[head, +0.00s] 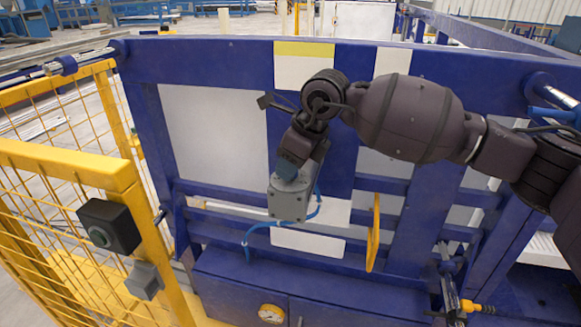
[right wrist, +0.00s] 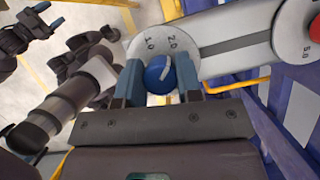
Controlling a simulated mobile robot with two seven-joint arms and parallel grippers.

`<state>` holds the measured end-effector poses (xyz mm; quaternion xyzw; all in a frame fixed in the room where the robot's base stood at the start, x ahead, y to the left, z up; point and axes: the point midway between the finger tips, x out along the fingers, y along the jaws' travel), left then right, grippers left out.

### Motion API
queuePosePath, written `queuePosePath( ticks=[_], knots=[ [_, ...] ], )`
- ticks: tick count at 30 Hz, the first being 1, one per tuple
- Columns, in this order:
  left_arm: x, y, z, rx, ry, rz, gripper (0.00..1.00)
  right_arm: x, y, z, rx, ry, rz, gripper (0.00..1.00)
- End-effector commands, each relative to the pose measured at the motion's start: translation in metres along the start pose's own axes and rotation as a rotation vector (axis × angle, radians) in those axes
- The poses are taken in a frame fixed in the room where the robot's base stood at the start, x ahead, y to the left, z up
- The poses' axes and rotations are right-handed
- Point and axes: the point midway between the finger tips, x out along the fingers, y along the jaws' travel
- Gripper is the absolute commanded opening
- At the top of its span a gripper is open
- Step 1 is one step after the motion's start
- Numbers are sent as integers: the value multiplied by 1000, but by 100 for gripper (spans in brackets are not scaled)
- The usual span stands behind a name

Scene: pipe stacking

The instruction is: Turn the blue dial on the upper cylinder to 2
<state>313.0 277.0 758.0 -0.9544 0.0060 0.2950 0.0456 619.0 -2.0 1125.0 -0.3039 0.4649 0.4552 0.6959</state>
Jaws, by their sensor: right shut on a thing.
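In the right wrist view the blue dial (right wrist: 157,78) sits on a round pale plate (right wrist: 134,45) marked with numbers that look like 1.0 and 2.0. A pale line on the dial slants up and right, roughly toward the 2.0. My right gripper (right wrist: 160,85) is shut on the dial, one blue-grey finger on each side.
The plate joins a long grey bar (right wrist: 235,42) with a red knob (right wrist: 314,28) at its other end. A blue hose (head: 280,223) hangs by the cylinder. A yellow plate (head: 375,232) stands to the right. A yellow mesh fence (head: 60,215) stands at left.

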Motion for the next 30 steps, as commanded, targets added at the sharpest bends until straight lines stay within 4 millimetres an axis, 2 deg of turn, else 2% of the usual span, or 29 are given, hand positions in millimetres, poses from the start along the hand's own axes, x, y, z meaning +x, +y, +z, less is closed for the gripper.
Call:
queuePosePath(
  ticks=[8,20,21,24,26,30],
  knots=[
    [2,0,4,0,-4,1,55,-1,0,0,-55,-1,21,9],
    [4,1,-1,2,5,2,55,-2,0,1,-59,-1,23,9],
    [4,1,-1,2,6,2,55,-2,0,1,-59,-1,22,37],
    [5,1,-2,2,7,2,55,-2,0,1,-59,-1,23,53],
    [5,1,-2,2,7,2,55,-1,0,1,-59,0,23,58],
    [5,1,-1,2,7,2,55,-1,0,0,-59,0,24,58]
  ],
)
